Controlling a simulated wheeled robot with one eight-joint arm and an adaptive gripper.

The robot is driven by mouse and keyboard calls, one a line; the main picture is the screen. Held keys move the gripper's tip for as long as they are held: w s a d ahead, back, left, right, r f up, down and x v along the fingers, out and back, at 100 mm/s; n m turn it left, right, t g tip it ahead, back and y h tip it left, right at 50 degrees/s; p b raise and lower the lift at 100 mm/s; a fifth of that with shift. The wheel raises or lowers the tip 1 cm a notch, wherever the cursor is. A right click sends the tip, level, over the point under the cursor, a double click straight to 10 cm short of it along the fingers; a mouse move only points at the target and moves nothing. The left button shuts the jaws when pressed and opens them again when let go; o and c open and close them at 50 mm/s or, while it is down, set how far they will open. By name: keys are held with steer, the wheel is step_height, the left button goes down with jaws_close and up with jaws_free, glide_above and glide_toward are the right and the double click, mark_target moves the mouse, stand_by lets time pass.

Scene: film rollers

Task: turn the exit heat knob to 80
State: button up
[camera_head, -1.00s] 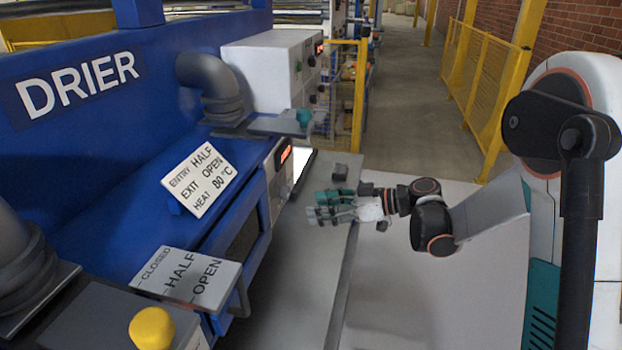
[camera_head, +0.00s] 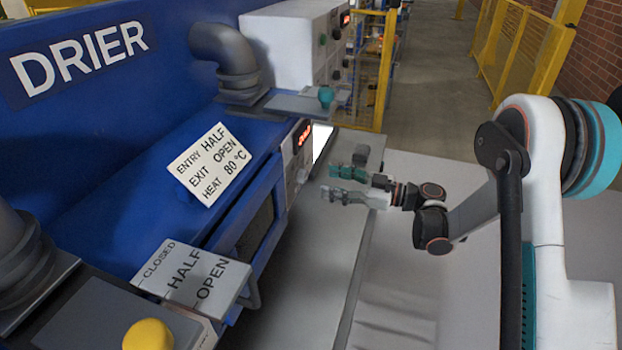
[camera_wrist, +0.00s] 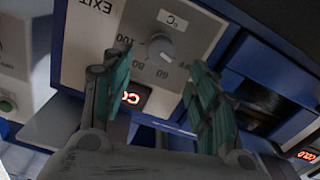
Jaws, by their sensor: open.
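The exit heat knob (camera_wrist: 160,48) is a small round grey knob on a pale panel (camera_wrist: 185,22) marked EXIT and °C, seen upside down in the wrist view. Numbers ring it, 100 among them; its exact setting is unclear. A red-lit display (camera_wrist: 131,98) is partly hidden behind my left finger. My gripper (camera_wrist: 155,80) is open and empty, its fingers appearing on either side below the knob, with no visible contact. In the head view, my gripper (camera_head: 335,184) is just right of the drier's panel (camera_head: 290,150), facing it.
A sign (camera_head: 210,165) reads entry half, exit open, heat 80 °C. A CLOSED/HALF/OPEN plate (camera_head: 190,275) and a yellow knob (camera_head: 148,335) are nearer. A teal knob (camera_head: 326,96) sits on a grey lever above.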

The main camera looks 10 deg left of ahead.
mark_target(307, 176)
steer(key=a, duration=0.4)
steer(key=w+a, duration=0.1)
steer(key=a, duration=0.2)
steer(key=shift+b, duration=0.4)
steer(key=shift+d, duration=0.1)
steer(key=c, duration=1.1)
